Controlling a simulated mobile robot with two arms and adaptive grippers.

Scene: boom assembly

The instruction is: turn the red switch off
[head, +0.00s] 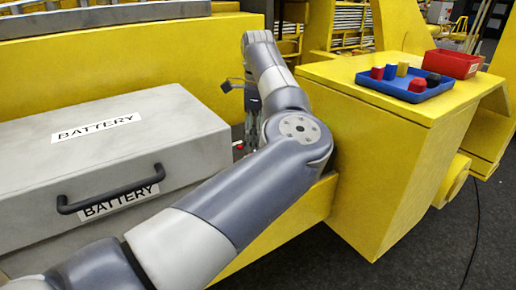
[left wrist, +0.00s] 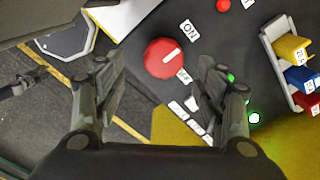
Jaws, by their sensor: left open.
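The red switch (left wrist: 164,58) is a round knob on a dark panel in the left wrist view. Its white mark points right and slightly up, between the ON label (left wrist: 189,30) and the OFF label (left wrist: 184,75). My left gripper (left wrist: 158,82) is open, with one finger on each side of the knob in the picture; I cannot tell whether it touches. In the head view my left gripper (head: 248,92) is partly hidden behind my arm, and the switch cannot be made out. My right gripper is not in view.
A grey battery box (head: 95,150) with a black handle stands left of my arm. A yellow block (head: 385,150) on the right carries a blue tray (head: 390,87) and a red bin (head: 452,64). Beside the knob are colored fuses (left wrist: 298,78) and green lights (left wrist: 254,118).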

